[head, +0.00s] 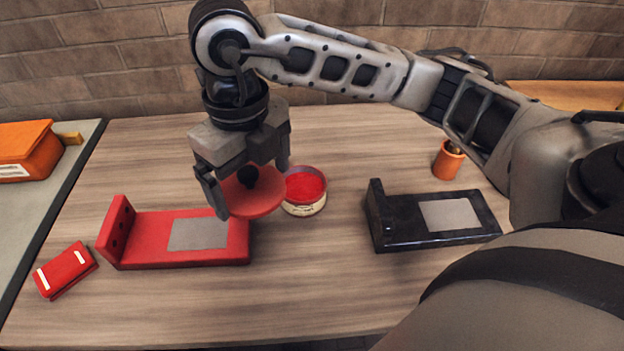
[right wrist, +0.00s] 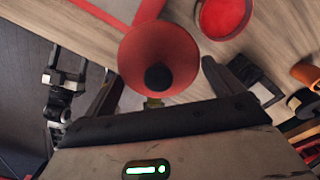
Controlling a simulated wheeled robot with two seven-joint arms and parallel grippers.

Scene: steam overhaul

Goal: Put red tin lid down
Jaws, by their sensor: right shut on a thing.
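The red tin lid (head: 262,198) is a round red disc with a black knob, and it also shows in the right wrist view (right wrist: 158,48). My right gripper (head: 246,178) is shut on the lid's knob and holds the lid tilted, apparently above the table. The open round tin (head: 305,192), with red contents and a pale label, stands just right of the lid. It also shows in the right wrist view (right wrist: 222,16). The lid covers a little of the view between the tin and the red bracket.
A red bracket (head: 150,226) with a grey pad lies left of the lid. A black bracket (head: 405,231) lies right of the tin. A small red box (head: 65,270) is at left, and an orange cup (head: 448,160) at back right. The front middle of the table (head: 310,270) is clear.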

